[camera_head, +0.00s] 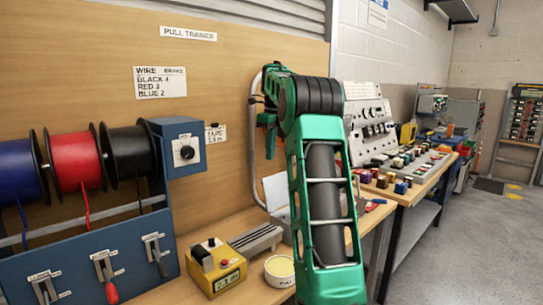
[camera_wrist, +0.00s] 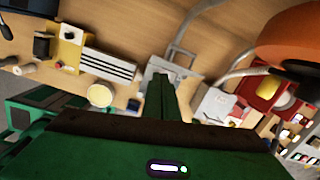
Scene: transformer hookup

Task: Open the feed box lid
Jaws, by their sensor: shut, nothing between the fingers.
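A pale grey box (camera_wrist: 154,68) lies just beyond my gripper (camera_wrist: 160,77) in the wrist view, with a grey conduit rising from it. It may be the feed box; no label on it is readable, and the fingers hide part of it. I cannot tell whether its lid is open or whether the fingers touch it. My gripper is shut and empty. In the head view, a pale grey box (camera_head: 275,189) shows on the bench at the conduit's foot, partly hidden by my green arm. The gripper itself is hard to make out there.
A yellow meter box (camera_head: 214,267), a grey ribbed block (camera_head: 256,239) and a round tub (camera_head: 280,268) stand on the bench at left. Wire spools (camera_head: 75,160) are further left. A red box with a yellow part (camera_wrist: 272,92) and an orange round object (camera_wrist: 290,40) are at right.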

